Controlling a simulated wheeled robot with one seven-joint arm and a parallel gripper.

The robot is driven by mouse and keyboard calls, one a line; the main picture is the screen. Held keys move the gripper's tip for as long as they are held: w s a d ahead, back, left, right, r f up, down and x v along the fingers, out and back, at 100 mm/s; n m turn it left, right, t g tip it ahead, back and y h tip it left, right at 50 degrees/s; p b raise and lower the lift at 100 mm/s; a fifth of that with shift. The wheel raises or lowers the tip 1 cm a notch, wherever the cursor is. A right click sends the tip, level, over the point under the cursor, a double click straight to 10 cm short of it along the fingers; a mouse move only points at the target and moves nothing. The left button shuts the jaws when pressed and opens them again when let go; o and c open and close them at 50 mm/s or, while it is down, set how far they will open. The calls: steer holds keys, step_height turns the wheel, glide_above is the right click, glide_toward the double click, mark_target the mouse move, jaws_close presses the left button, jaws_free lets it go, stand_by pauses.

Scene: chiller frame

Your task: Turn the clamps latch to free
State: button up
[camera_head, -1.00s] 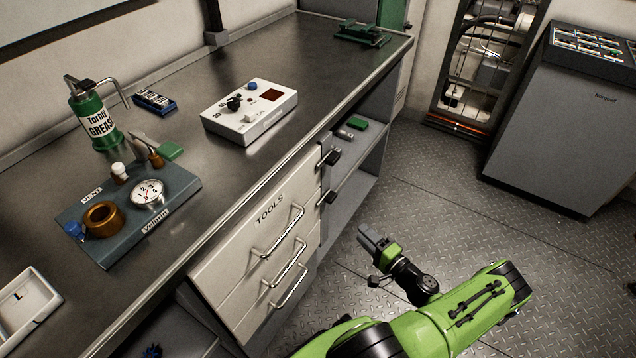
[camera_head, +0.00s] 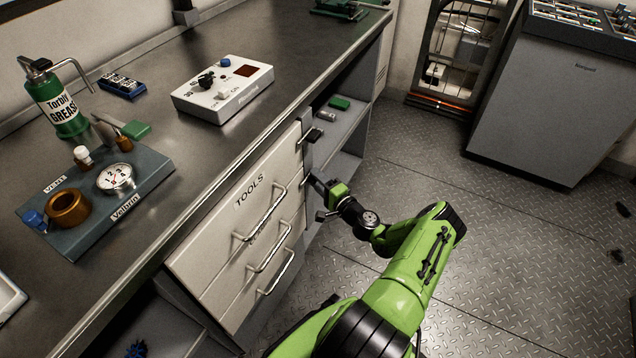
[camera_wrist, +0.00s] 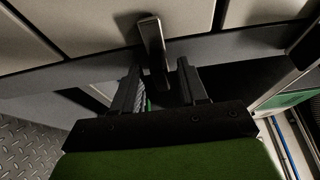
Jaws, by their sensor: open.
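A dark upper latch (camera_head: 312,135) sits on the edge strip at the right end of the drawer front. My gripper (camera_head: 317,182) is at that strip, below the upper latch, and hides where a second, lower latch sits. In the wrist view a grey bar-shaped latch handle (camera_wrist: 153,42) stands out from the strip ahead. Its lower end reaches between the two fingers of my gripper (camera_wrist: 160,82). The fingers are open, one on each side, with a visible gap to the handle. I cannot read any label that says which latch is for the clamps.
The TOOLS drawers (camera_head: 245,225) with bar handles are just left of my gripper. An open shelf (camera_head: 342,125) holds a green block (camera_head: 339,103). The bench (camera_head: 150,120) carries a white control box (camera_head: 222,95).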

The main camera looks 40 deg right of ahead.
jaws_close()
steer(key=shift+r, duration=0.1)
stand_by(0.3)
steer(key=m+g+y+p, duration=0.1)
steer(key=m, duration=0.3)
steer(key=r+m+g+y+p, duration=0.1)
steer(key=m+g+y, duration=0.1)
steer(key=m, duration=0.3)
steer(key=d+m+g+y+p, duration=0.1)
steer(key=m+g+y, duration=0.1)
steer(key=m, duration=0.2)
steer(key=shift+w+d+r, duration=0.1)
steer(key=shift+w+r, duration=0.05)
steer(key=shift+w, duration=0.1)
stand_by(0.4)
steer(key=shift+m+y, duration=0.3)
